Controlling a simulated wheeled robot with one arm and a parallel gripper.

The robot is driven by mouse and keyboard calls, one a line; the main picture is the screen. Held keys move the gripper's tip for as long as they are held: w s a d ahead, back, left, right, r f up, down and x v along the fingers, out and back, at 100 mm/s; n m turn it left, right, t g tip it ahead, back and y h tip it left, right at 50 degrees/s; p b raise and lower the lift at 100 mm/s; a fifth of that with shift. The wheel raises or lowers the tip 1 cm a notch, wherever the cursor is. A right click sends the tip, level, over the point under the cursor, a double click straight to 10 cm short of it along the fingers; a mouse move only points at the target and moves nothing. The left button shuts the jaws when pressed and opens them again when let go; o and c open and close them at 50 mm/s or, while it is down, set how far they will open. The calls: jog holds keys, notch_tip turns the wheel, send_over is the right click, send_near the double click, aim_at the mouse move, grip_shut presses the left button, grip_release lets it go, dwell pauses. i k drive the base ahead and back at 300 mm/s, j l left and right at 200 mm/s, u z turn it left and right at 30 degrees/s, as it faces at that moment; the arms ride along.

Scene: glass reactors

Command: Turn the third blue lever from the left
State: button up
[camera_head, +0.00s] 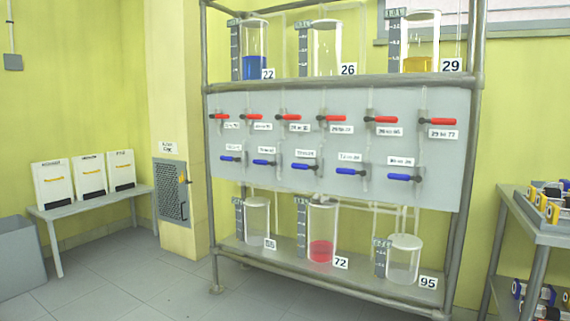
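A grey panel (455,170) on the rack carries a row of blue levers below a row of red levers. The third blue lever from the left (303,167) lies roughly level, its handle pointing left from its valve. The blue levers beside it are the second (264,162) and the fourth (350,171); they also lie roughly level. The first blue lever (230,158) is at the far left and the last (402,178) at the right. My gripper is not in view.
Red levers such as this one (289,117) sit above. Glass reactors stand on the upper shelf (340,82) and lower shelf (250,247). A side table (540,232) with items is at right, a bench (90,205) with white boxes at left. The floor (130,280) in front is clear.

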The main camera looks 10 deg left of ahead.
aim_at(315, 167)
jog(key=i+j+u, duration=0.2)
jog(key=i, duration=0.2)
jog(key=i+j+u, duration=0.25)
jog(key=i, duration=0.15)
